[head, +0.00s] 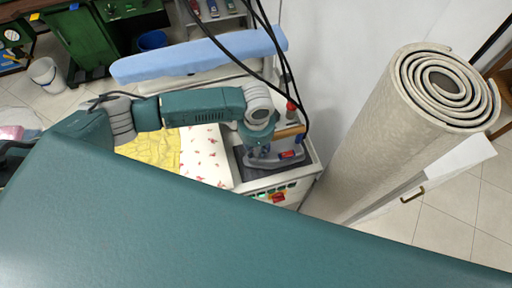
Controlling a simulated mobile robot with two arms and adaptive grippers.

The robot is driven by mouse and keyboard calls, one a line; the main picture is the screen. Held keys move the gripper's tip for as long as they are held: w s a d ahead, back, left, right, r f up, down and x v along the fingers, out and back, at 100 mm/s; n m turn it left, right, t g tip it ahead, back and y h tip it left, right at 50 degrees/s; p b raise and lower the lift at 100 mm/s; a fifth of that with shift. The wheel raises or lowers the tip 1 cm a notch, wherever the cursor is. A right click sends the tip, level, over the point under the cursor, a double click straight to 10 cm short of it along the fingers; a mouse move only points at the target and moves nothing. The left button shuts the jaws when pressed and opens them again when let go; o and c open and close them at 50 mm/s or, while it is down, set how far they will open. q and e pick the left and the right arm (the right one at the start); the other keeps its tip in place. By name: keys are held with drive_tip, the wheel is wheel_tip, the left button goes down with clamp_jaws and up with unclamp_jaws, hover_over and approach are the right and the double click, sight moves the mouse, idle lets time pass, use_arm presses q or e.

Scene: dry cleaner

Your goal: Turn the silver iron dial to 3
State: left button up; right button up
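The iron (290,158) sits on a dark rest at the right end of the ironing station, with a wooden handle (290,132) and a small red mark on its side. My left arm reaches in from the left, and its gripper (262,152) points down at the iron's left part, close to or touching it. The fingers are small and partly covered by the wrist, so I cannot tell whether they are open or shut. I cannot make out the silver dial or its setting. My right gripper is not in view.
A control panel with green and red parts (278,196) is on the station's front. Yellow cloth (152,150) and patterned white cloth (205,155) lie left of the iron. A blue padded board (200,55) is behind. Black cables hang near the iron. A rolled carpet (395,140) stands right.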

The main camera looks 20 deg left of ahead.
sight(255, 152)
use_arm(q)
clamp_jaws()
drive_tip(key=shift+r+m, duration=0.1)
drive_tip(key=shift+m, duration=2.1)
drive_tip(key=o, duration=0.8)
unclamp_jaws()
drive_tip(key=r, duration=1.2)
drive_tip(key=shift+s, duration=0.25)
